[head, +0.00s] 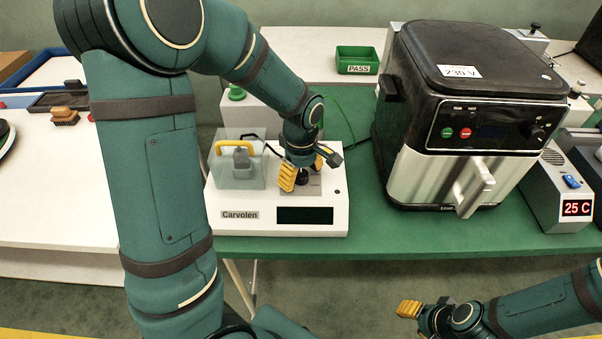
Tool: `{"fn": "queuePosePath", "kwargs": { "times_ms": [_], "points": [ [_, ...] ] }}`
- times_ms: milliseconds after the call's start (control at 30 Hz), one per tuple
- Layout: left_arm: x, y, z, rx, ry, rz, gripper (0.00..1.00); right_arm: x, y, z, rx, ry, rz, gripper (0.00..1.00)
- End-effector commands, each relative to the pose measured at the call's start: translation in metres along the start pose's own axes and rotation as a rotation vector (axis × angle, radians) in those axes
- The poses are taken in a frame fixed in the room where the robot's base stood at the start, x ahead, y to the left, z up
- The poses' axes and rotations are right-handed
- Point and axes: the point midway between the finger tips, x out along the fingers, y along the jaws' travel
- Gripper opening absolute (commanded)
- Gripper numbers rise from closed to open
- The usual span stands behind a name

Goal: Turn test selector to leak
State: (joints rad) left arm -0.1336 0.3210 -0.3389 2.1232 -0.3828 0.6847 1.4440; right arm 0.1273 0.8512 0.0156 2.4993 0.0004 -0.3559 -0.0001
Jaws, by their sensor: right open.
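The white tester (225,227) labelled Carvolen stands on the green bench. A round black knob (303,177), apparently the test selector, stands on its square plate at the right. My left gripper (303,172) reaches down over the knob, with yellow fingertips on either side of it. I cannot tell whether they touch it, and the knob's markings are too small or hidden to read. The tester's display (305,215) is dark. My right gripper (422,314) is open and empty at the lower right, away from the bench.
A clear cover with a yellow handle (235,147) stands on the tester's left side. A black and silver air fryer (425,175) stands to the right. A green PASS tray (357,60) is behind, and a unit reading 25 C (548,190) is farther right.

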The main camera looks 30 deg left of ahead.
Motion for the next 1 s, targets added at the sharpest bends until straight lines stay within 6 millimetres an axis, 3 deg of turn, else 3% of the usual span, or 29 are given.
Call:
{"fn": "queuePosePath", "kwargs": {
  "times_ms": [33,167,200,633,1000],
  "points": [
    [0.000,0.000,0.000,0.000,0.000,0.000,0.51,0.000,0.000,0.000,0.000,0.000,0.000,0.47],
    [0.000,0.000,0.000,0.000,0.000,0.000,0.05,0.000,0.000,0.000,0.000,0.000,0.000,0.47],
    [0.000,0.000,0.000,0.000,0.000,0.000,0.00,0.000,0.000,0.000,0.000,0.000,0.000,0.47],
    [0.000,0.000,0.000,0.077,0.000,-0.002,0.00,-0.003,-0.001,0.000,0.000,-0.001,0.000,0.47],
    [-0.001,-0.001,0.000,0.375,-0.001,-0.002,0.00,-0.012,-0.004,0.001,0.001,-0.006,0.000,0.47]
  ]
}}
